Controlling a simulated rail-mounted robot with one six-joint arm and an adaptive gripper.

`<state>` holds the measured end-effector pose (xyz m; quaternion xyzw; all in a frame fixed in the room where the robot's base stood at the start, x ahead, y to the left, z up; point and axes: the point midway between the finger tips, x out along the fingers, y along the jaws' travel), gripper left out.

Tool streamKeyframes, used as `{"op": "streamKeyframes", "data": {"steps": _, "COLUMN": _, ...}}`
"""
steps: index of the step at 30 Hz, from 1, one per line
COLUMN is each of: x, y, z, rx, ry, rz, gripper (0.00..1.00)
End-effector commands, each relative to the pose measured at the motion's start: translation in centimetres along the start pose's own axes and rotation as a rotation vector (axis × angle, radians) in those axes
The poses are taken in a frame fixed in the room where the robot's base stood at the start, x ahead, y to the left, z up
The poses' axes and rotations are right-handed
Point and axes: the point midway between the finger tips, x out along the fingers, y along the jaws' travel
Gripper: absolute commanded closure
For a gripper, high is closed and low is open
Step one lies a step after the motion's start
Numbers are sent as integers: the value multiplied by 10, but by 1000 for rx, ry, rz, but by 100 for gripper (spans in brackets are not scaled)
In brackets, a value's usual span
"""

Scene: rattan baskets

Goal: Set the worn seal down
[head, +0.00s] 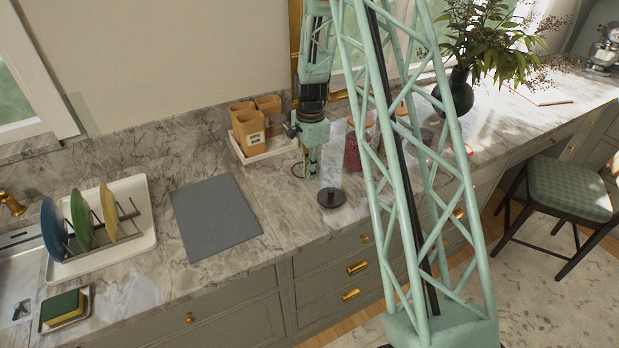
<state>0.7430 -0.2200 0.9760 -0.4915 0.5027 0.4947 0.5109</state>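My gripper (311,174) points down over the counter, just behind a black round lid with a knob (331,198). Its fingers look close together. A thin dark reddish ring (294,172), which looks like the worn seal, shows at the left side of the fingertips. Its right part is hidden by the fingers, and it appears to be gripped at that edge. How high it is above the counter is hard to tell. An orange-red ring (468,150) lies on the counter farther right, beyond my arm column.
A grey mat (215,215) lies bare, left of my gripper. A white tray (262,153) with tan containers stands behind. A jar with red contents (352,152) stands close right. A plate rack (128,214) and sponge (62,306) are at left, a vase (457,92) at right.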

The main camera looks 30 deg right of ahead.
Motion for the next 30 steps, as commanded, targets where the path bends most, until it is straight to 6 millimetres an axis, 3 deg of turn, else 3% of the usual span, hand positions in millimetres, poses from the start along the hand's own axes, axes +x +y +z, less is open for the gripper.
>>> {"op": "streamKeyframes", "data": {"steps": 7, "x": 18, "y": 0, "z": 0, "rx": 0, "ry": 0, "rz": 0, "gripper": 100}}
{"op": "streamKeyframes", "data": {"steps": 23, "x": 24, "y": 0, "z": 0, "rx": 0, "ry": 0, "rz": 0, "gripper": 100}}
{"op": "streamKeyframes", "data": {"steps": 28, "x": 23, "y": 0, "z": 0, "rx": 0, "ry": 0, "rz": 0, "gripper": 84}}
{"op": "streamKeyframes", "data": {"steps": 30, "x": 23, "y": 0, "z": 0, "rx": 0, "ry": 0, "rz": 0, "gripper": 83}}
